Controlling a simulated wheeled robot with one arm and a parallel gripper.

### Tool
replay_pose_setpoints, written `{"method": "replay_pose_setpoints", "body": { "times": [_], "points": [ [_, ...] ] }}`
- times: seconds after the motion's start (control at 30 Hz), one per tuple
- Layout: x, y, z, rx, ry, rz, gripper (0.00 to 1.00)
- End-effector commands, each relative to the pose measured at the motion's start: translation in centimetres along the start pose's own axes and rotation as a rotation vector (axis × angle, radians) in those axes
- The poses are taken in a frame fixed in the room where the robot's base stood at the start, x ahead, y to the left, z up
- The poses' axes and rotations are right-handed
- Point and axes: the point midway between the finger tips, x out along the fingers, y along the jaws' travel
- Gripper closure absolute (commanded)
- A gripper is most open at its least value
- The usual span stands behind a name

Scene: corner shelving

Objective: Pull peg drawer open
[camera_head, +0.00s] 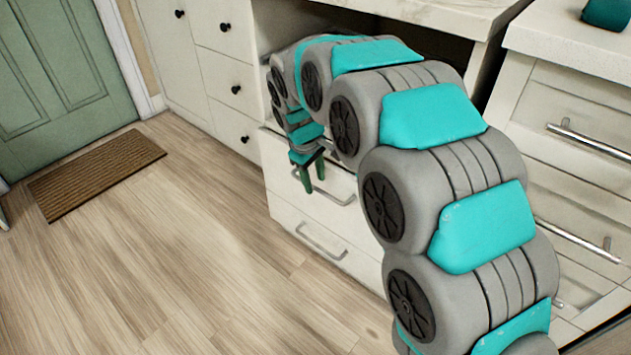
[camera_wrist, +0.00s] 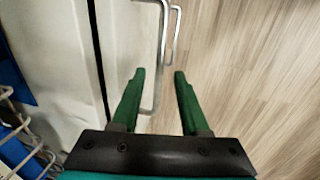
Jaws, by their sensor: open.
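My gripper (camera_head: 314,185) is open and empty, hanging in front of a white drawer unit under the counter. The unit has an upper drawer (camera_head: 285,191) with a metal bar handle (camera_head: 341,197) and a lower drawer with a similar handle (camera_head: 322,244). My fingers cover part of the upper handle in the head view. In the wrist view, the nearer handle (camera_wrist: 162,60) runs down toward the gap between my green fingers (camera_wrist: 158,75), its end showing between them. Contact is not visible. No label shows which drawer is the peg drawer.
In the wrist view, a wire rack (camera_wrist: 22,128) and blue items lie at left. White drawers with dark knobs (camera_head: 220,68) stand left, and a cabinet with long bar handles (camera_head: 588,140) stands right. The wooden floor before the drawers is clear; a brown mat (camera_head: 96,173) lies by the green door (camera_head: 62,75).

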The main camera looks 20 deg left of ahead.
Motion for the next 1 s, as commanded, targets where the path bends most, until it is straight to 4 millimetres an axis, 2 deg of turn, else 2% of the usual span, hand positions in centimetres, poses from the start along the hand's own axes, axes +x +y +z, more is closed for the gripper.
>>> {"method": "replay_pose_setpoints", "body": {
  "times": [0.13,0.4,0.8,1.0],
  "points": [
    [1.38,0.08,-0.07,0.000,0.003,0.002,0.55],
    [1.53,0.10,-0.08,0.001,0.004,0.002,0.56],
    [1.52,0.08,-0.06,0.001,0.004,0.002,1.00],
    [1.51,0.08,-0.06,0.001,0.004,0.001,1.00]
  ]
}}
